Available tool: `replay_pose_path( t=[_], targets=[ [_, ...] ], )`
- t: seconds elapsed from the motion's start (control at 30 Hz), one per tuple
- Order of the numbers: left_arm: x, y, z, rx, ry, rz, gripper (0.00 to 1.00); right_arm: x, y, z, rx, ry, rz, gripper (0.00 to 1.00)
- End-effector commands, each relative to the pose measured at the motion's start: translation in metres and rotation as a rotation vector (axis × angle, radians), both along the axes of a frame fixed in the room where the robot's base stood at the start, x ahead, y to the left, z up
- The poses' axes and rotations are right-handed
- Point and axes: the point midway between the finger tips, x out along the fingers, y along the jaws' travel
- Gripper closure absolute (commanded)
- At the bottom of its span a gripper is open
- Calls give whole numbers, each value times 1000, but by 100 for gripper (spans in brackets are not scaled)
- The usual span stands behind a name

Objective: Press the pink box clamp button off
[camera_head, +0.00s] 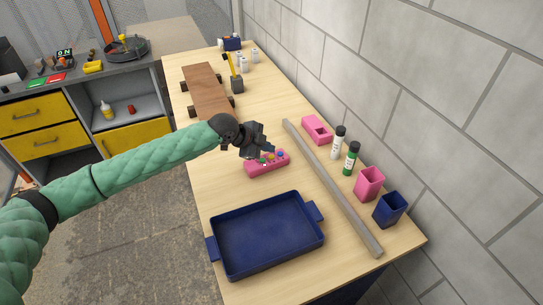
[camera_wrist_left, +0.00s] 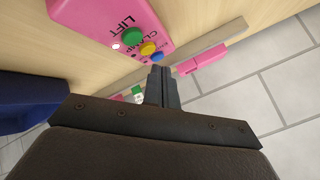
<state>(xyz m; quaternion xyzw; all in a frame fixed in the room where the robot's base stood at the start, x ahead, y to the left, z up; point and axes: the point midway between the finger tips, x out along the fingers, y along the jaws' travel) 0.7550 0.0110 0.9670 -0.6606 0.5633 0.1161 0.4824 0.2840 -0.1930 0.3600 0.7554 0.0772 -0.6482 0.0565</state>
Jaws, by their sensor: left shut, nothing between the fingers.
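The pink button box (camera_head: 270,167) lies on the wooden table. In the left wrist view the pink box (camera_wrist_left: 88,14) shows the words LIFT and CLAMP, with a green button (camera_wrist_left: 132,36), a yellow button (camera_wrist_left: 148,48) and a blue button (camera_wrist_left: 157,58). A small white spot (camera_wrist_left: 115,46) shows beside the green button. My left gripper (camera_head: 264,152) is shut and empty, over the far side of the box. In the left wrist view its fingertips (camera_wrist_left: 160,70) appear close to the blue and yellow buttons; I cannot tell whether they touch.
A blue tray (camera_head: 214,262) lies in front of the box. A long grey bar (camera_head: 335,188) lies to the right. Beyond it stand two bottles (camera_head: 351,158), a pink holder (camera_head: 369,184) and a blue cup (camera_head: 390,210). A brown board (camera_head: 205,90) lies behind.

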Motion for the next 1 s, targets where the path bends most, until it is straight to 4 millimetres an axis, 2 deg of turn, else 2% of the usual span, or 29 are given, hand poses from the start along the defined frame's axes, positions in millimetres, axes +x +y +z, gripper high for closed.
replay_pose_path(
  t=[0.7,1.0],
  targets=[
    [0,0,57,0,0,0,100,0,0,38,0,0,0,64],
    [0,0,58,0,0,0,100,0,0,38,0,0,0,64]
  ],
)
